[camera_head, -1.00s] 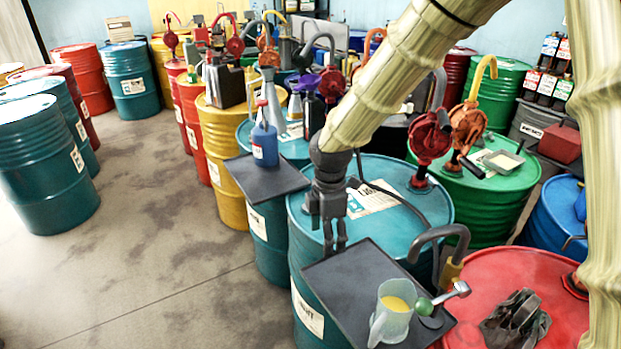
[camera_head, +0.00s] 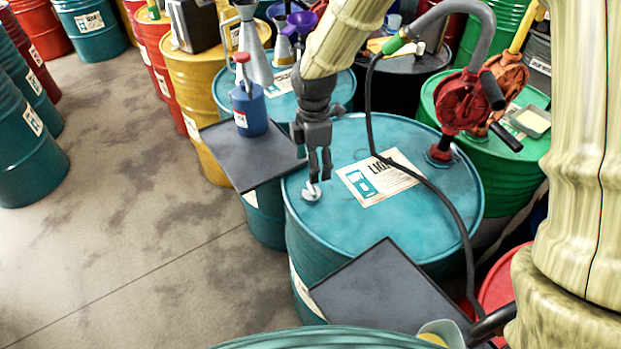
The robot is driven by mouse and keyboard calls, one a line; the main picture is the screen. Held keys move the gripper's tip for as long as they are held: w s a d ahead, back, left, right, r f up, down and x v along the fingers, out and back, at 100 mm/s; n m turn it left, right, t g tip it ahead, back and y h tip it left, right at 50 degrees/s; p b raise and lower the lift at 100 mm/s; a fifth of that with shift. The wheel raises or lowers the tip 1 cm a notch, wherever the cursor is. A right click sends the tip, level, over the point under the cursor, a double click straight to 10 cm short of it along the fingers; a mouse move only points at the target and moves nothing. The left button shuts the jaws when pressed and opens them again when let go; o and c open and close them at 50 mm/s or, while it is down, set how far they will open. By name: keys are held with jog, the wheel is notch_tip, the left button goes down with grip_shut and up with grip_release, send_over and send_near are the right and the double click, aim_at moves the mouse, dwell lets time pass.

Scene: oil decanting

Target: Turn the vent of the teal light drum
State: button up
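The teal light drum (camera_head: 430,210) stands at the centre, with a white label reading "LIG..." (camera_head: 380,178) on its lid. Its vent (camera_head: 311,193), a small pale fitting with an upright tab, sits near the lid's left rim. My gripper (camera_head: 319,180) points down right above the vent, its two dark fingers a little apart with a narrow gap. The fingertips cover part of the vent's upper side. I see nothing held between them, and whether a finger touches the tab is unclear.
A red pump (camera_head: 463,105) stands on the lid's right side; its black hose (camera_head: 440,192) crosses the lid. A dark tray (camera_head: 240,160) with a blue oil can (camera_head: 248,110) is at left. Another dark tray (camera_head: 385,295) is in front, with a jug (camera_head: 440,332) at its edge.

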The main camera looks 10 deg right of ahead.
aim_at(313, 186)
jog(key=f, duration=0.4)
jog(key=w+f+p, duration=0.1)
jog(key=f, duration=0.1)
jog(key=shift+d+f, duration=0.15)
jog(key=shift+f, duration=0.1)
jog(key=shift+s+f, duration=0.4)
jog(key=shift+f, duration=0.1)
jog(key=shift+w+f+p, duration=0.3)
jog(key=shift+f, duration=0.45)
jog(key=shift+s, duration=0.1)
jog(key=shift+s+r, duration=0.1)
jog(key=shift+r, duration=0.05)
jog(key=c, duration=1)
